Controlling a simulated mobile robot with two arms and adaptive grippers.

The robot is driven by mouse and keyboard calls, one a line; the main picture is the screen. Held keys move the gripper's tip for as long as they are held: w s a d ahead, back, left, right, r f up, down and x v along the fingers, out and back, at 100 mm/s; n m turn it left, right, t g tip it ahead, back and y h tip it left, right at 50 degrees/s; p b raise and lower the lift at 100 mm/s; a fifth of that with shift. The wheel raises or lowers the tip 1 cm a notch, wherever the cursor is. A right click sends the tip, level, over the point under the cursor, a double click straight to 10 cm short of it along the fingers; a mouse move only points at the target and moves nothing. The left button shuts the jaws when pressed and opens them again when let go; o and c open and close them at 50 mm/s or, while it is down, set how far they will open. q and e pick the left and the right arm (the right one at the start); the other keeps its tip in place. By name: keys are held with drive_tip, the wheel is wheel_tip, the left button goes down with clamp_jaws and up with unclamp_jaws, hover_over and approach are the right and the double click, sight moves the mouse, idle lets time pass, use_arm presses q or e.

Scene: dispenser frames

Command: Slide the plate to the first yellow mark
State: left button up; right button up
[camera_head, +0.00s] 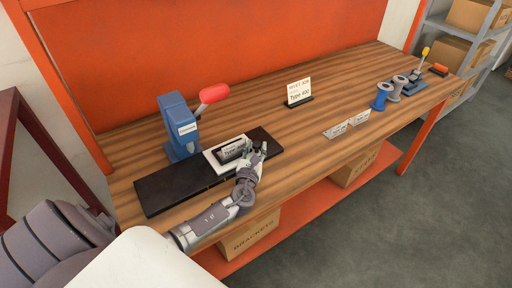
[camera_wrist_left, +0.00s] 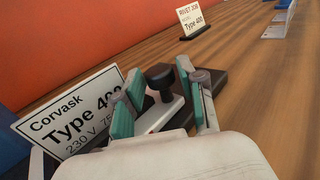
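The plate (camera_head: 230,150), labelled "Corvask Type 400", sits tilted on a white carriage (camera_head: 214,165) on the long black rail (camera_head: 165,190). In the left wrist view the plate (camera_wrist_left: 68,115) stands large at the left. A black knob (camera_wrist_left: 160,78) rises from the white carriage beside it. My left gripper (camera_head: 257,149) is at the right end of the carriage. In the left wrist view its fingers (camera_wrist_left: 165,98) are apart, with the knob between them and a gap visible at its right. I cannot clearly make out yellow marks on the rail. My right gripper is out of view.
A blue press (camera_head: 176,125) with a red handle (camera_head: 213,94) stands behind the rail. A sign (camera_head: 299,92) reading "Type 400" stands on the wooden bench (camera_head: 320,108). Blue and grey spools (camera_head: 381,97) stand at the right.

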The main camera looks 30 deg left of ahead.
use_arm(q)
drive_tip(key=shift+w, duration=0.1)
drive_tip(key=c, duration=0.4)
clamp_jaws()
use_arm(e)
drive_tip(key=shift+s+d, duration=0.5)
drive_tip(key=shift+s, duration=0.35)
